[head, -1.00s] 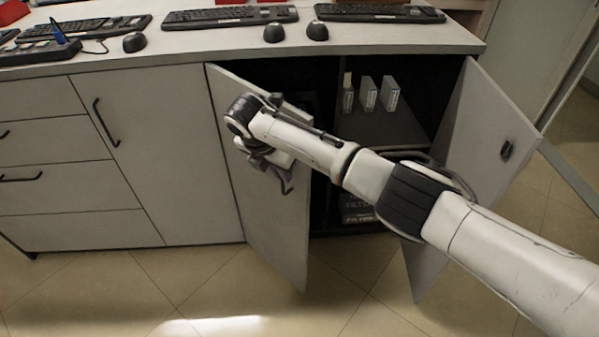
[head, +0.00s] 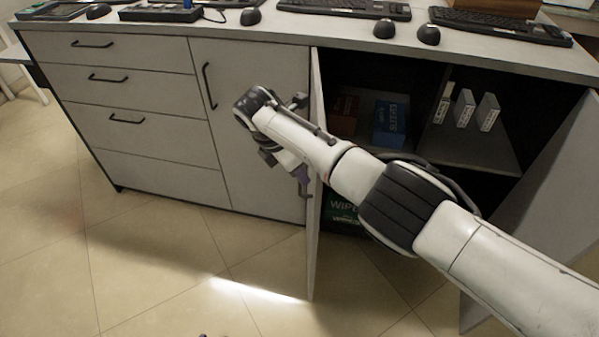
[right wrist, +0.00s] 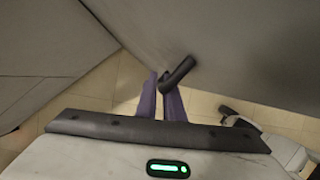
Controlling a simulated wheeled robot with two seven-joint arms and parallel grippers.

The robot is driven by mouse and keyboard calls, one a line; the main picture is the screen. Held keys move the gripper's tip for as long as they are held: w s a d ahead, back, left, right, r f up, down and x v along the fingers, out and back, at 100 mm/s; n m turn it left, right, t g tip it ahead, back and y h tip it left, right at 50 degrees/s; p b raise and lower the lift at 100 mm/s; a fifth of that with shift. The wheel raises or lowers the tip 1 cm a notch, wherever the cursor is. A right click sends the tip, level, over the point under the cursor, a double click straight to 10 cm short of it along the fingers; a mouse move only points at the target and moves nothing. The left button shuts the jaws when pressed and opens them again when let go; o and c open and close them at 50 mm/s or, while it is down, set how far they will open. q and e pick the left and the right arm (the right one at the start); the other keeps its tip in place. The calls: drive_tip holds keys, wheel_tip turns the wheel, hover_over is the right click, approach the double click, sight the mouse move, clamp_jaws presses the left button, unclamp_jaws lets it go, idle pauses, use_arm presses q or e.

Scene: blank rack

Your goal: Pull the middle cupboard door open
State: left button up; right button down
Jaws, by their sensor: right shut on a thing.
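The middle cupboard door (head: 314,240) is a grey panel standing well open, seen almost edge-on in the head view. My right gripper (head: 303,182) is at the outer face of this door. In the right wrist view, the purple fingers (right wrist: 161,98) are around the end of the dark bar handle (right wrist: 179,73) and shut on it. The arm hides part of the door and the handle in the head view. My left gripper is not in view.
The right cupboard door (head: 545,190) also stands open. The left cupboard door (head: 250,130) and the drawers (head: 135,90) are shut. White boxes (head: 464,108) and a blue box (head: 390,122) stand inside. Keyboards (head: 345,8) lie on the worktop; floor in front is clear.

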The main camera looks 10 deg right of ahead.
drive_tip(key=shift+w+r, duration=0.1)
drive_tip(key=c, duration=1.9)
unclamp_jaws()
drive_tip(key=v, duration=1)
drive_tip(key=shift+p, duration=0.4)
drive_tip(key=shift+a, duration=0.15)
